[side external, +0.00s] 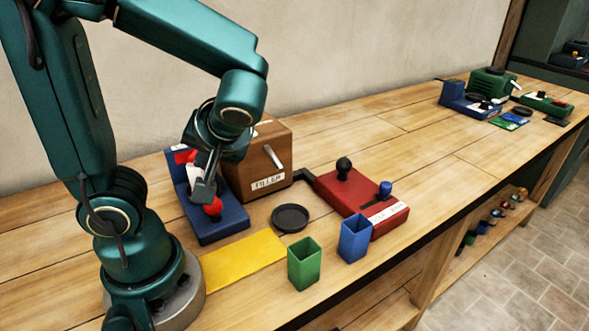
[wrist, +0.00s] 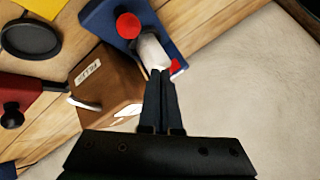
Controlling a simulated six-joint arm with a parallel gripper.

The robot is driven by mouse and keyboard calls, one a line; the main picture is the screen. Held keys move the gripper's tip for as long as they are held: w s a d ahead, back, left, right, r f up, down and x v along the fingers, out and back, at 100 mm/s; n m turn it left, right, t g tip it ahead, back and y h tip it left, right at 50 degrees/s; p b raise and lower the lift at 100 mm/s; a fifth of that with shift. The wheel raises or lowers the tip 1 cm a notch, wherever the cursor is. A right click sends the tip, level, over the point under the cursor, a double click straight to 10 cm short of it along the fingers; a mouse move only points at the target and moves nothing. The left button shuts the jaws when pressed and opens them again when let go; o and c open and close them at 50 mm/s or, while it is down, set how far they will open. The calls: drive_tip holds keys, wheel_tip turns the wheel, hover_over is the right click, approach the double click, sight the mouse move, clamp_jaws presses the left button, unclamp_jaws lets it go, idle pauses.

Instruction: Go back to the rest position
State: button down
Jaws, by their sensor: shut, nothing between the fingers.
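My gripper (side external: 203,188) is shut and empty. In the side external view it hangs over the blue device (side external: 222,222), close to its red round knob (side external: 213,207). In the wrist view the closed fingers (wrist: 160,78) point toward the blue device (wrist: 108,22) and its white part (wrist: 152,50), with the red knob (wrist: 128,26) beyond. I cannot tell whether the fingertips touch the device. My gripper and arm hide part of it in the side external view.
A brown box (side external: 262,165) with a lever stands right beside my gripper. A red device (side external: 358,200), black dish (side external: 290,217), yellow mat (side external: 243,261), green cup (side external: 304,265) and blue cup (side external: 354,240) stand nearby. The wall is close behind. The bench middle right is clear.

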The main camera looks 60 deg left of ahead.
drive_tip(key=shift+a, duration=0.1)
drive_tip(key=shift+s+a+r+n, duration=0.1)
drive_tip(key=shift+s+r+n, duration=0.05)
drive_tip(key=shift+r+n, duration=0.15)
drive_tip(key=w+d+m+t+h, duration=0.2)
drive_tip(key=d+m+t+h, duration=0.4)
drive_tip(key=d+m+h, duration=0.3)
drive_tip(key=d+m, duration=0.1)
drive_tip(key=d, duration=0.2)
drive_tip(key=shift+w+d+r+m+t, duration=0.3)
drive_tip(key=shift+w+d+r+m, duration=0.05)
drive_tip(key=shift+w+m, duration=0.05)
